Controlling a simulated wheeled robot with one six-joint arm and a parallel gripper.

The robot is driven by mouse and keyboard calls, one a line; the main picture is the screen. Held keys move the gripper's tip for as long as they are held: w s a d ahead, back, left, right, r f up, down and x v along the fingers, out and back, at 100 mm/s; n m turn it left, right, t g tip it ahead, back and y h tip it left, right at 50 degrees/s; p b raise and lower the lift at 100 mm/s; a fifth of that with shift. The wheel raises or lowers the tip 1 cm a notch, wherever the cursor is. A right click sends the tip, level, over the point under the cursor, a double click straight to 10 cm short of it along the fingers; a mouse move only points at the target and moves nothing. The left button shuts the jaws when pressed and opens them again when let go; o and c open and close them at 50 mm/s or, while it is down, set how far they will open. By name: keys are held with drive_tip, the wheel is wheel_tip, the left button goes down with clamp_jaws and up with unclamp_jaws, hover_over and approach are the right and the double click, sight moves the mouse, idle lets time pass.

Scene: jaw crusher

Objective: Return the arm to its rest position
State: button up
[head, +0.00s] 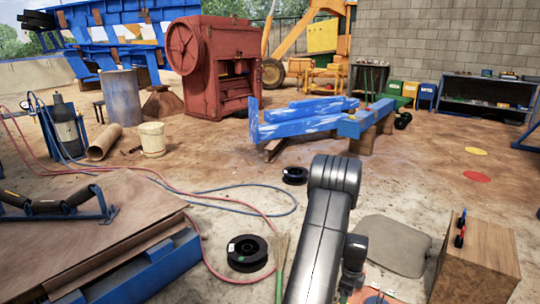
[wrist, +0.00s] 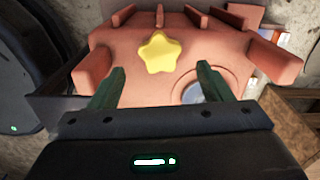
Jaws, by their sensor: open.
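My arm rises from the bottom middle of the head view, bends at a dark grey elbow and folds back down. In the wrist view my gripper (wrist: 161,82) has its two green fingers apart with nothing between them. Below the fingers is a salmon-coloured ribbed piece (wrist: 125,58) with a yellow star (wrist: 160,52) on it. I cannot tell from these views how far below the fingers it is. A bit of the same colour shows at the bottom edge of the head view (head: 372,296). The fingertips are not clear in the head view.
A black spool (head: 247,253) lies left of my arm, with red and blue hoses around it. A wooden box (head: 475,262) stands at the right, beside a grey mat (head: 393,245). A red crusher (head: 214,66) and blue beams (head: 310,118) stand further back. Ground between is mostly clear.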

wheel_tip(320, 180, down, 6)
drive_tip(key=shift+r+b, duration=0.1)
drive_tip(key=shift+b, duration=0.6)
drive_tip(key=shift+r+n, duration=0.1)
drive_tip(key=shift+n, duration=0.6)
drive_tip(key=n+p, duration=0.1)
drive_tip(key=n, duration=0.7)
drive_tip(key=shift+s+p, duration=0.1)
drive_tip(key=shift+p, duration=0.3)
drive_tip(key=n+p, duration=0.1)
drive_tip(key=n, duration=0.4)
drive_tip(key=shift+n, duration=0.3)
drive_tip(key=shift+n+p, duration=0.9)
drive_tip(key=shift+n, duration=1.4)
